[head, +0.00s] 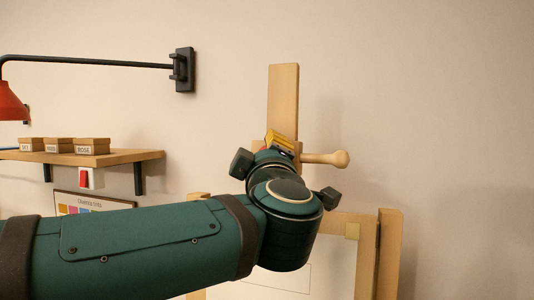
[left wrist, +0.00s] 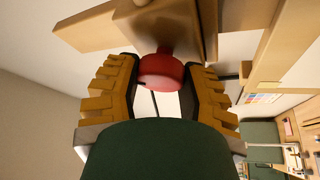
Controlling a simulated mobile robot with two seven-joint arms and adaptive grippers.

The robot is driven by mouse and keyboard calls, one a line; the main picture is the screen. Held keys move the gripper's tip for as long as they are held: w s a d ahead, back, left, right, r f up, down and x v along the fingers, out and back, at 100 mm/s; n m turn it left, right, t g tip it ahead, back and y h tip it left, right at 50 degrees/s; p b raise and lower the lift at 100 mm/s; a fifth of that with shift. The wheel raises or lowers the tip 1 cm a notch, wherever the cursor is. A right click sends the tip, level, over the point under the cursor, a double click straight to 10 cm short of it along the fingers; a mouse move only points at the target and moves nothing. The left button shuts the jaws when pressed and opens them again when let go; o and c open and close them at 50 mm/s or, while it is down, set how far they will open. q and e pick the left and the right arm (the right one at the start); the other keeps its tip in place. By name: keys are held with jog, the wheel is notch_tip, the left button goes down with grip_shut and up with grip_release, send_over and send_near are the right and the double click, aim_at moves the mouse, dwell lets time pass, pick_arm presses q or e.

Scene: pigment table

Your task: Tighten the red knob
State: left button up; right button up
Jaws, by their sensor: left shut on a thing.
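The red knob (left wrist: 161,72) is a round red cap under the wooden easel's clamp block (left wrist: 180,25) in the left wrist view. My left gripper (left wrist: 160,85) has its two yellow ribbed fingers on either side of the knob and is shut on it. In the head view the left gripper (head: 279,140) is at the easel's mast, seen from behind my arm. My wrist and fingers hide nearly all of the knob there. The right gripper is in neither view.
The easel's upright mast (head: 283,90) rises above the gripper, and a wooden handle (head: 328,159) sticks out to the right. A pale board (head: 340,255) stands below. A shelf (head: 130,157) with several small boxes and a red lamp (head: 12,103) are at left.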

pick_arm(q)
jog(key=shift+r+n+g+y+p, duration=0.15)
jog(key=shift+n+g+y+p, duration=0.4)
jog(key=shift+n, duration=1.25)
jog(key=shift+g+y, duration=0.25)
jog(key=o, duration=1.2)
jog(key=shift+s, duration=0.1)
jog(key=s, duration=0.4)
jog(key=s+d+f, duration=0.1)
jog(key=s, duration=0.6)
jog(key=shift+s+d+f, duration=0.2)
jog(key=shift+s+d, duration=0.15)
